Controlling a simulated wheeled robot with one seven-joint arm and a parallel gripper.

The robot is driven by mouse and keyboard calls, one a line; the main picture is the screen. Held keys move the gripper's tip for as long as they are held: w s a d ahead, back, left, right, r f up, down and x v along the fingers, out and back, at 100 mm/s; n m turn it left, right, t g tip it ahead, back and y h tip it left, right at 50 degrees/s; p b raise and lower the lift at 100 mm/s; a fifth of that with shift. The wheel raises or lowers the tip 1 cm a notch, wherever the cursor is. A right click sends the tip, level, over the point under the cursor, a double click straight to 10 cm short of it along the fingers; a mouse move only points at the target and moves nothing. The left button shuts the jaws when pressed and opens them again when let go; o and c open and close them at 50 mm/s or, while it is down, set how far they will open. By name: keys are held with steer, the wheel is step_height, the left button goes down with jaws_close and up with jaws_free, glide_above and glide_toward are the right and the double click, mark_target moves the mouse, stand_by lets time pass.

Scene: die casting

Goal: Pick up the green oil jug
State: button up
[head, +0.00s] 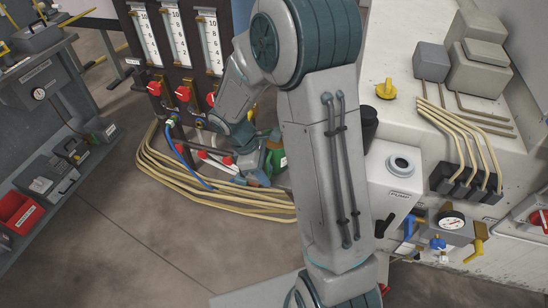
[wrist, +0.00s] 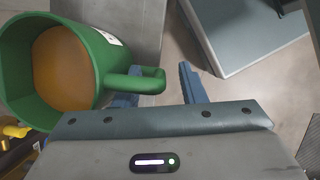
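The green oil jug (head: 277,162) shows in the head view low behind my arm, partly hidden by my gripper (head: 262,176). In the wrist view the jug (wrist: 98,60) fills the left side, its open mouth showing brown-orange oil and a white label on its side. Its handle points right, toward the space between my blue fingertips (wrist: 158,90). The left finger is partly covered by the handle and shows through its loop. The right finger stands apart from the handle with a clear gap. My gripper is open; I cannot tell whether the left finger touches the handle.
Yellow hoses (head: 190,186) run along the floor beside the jug. A panel with gauges and red knobs (head: 183,93) stands behind. A white machine (head: 395,187) is close on the right. A grey shelf (head: 60,150) with a red bin (head: 18,211) is at left. Floor at lower left is clear.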

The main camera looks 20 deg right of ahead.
jaws_close()
stand_by(1.3)
